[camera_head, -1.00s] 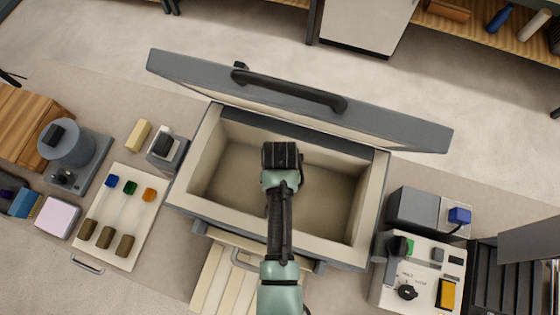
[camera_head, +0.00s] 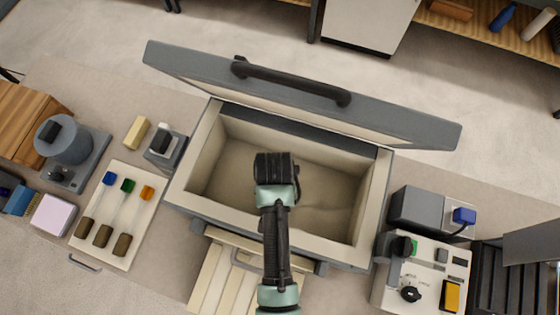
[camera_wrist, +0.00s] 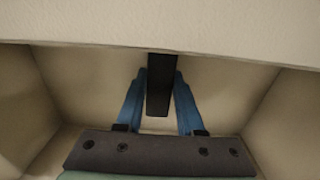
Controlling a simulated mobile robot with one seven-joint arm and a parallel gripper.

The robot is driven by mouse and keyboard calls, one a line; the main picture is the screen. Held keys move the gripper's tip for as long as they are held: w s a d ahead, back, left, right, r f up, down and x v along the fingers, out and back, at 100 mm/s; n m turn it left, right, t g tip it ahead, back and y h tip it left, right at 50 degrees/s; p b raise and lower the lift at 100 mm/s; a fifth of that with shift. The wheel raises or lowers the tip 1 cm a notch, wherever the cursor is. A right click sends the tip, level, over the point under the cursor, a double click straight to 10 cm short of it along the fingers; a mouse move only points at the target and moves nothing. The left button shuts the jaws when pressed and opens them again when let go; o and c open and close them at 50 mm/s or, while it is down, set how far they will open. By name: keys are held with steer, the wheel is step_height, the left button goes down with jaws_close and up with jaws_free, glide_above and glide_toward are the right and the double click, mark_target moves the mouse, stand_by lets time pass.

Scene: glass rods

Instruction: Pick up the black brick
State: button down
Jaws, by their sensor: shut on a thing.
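The black brick (camera_wrist: 160,88) is a narrow dark block between the two blue fingers in the wrist view. My gripper (camera_wrist: 160,76) is shut on it, one finger on each side. In the head view my gripper (camera_head: 275,170) is over the open cream-lined box (camera_head: 372,205), a little left of its middle. The fingers and the brick are hidden there under my wrist. The wrist view shows pale walls around the fingers; the gap between brick and box floor cannot be told.
The box's raised grey lid (camera_head: 400,122) with a black handle stands behind. On the left are a cream tray (camera_head: 118,215) with coloured pieces, a grey cylinder (camera_head: 66,145) and a small grey stand (camera_head: 165,152). A control panel (camera_head: 425,270) stands at the right.

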step_height(320, 180, up, 14)
steer(key=p, duration=0.3)
steer(key=shift+s, duration=0.25)
